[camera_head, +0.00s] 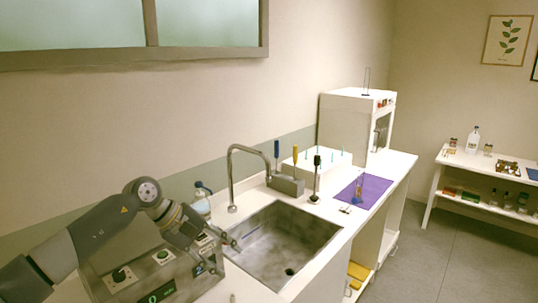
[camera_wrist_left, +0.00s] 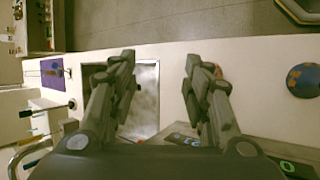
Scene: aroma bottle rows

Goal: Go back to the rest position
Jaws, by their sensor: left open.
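My left gripper (camera_head: 222,240) is at the lower left in the head view, over the counter beside the left edge of the sink (camera_head: 322,240). In the left wrist view its two fingers (camera_wrist_left: 158,75) are spread wide apart, with nothing held between them. The sink basin (camera_wrist_left: 146,110) shows below and between the fingers there. A small reddish thing is partly hidden behind the right finger in that view. My right gripper is in neither view.
A faucet (camera_head: 232,180), a clear bottle (camera_head: 201,203) and a tool block (camera_head: 286,185) stand around the sink. A purple mat (camera_head: 376,190) lies farther along the counter. A side table (camera_head: 456,160) with bottles stands at right. Grey floor (camera_head: 430,255) between is clear.

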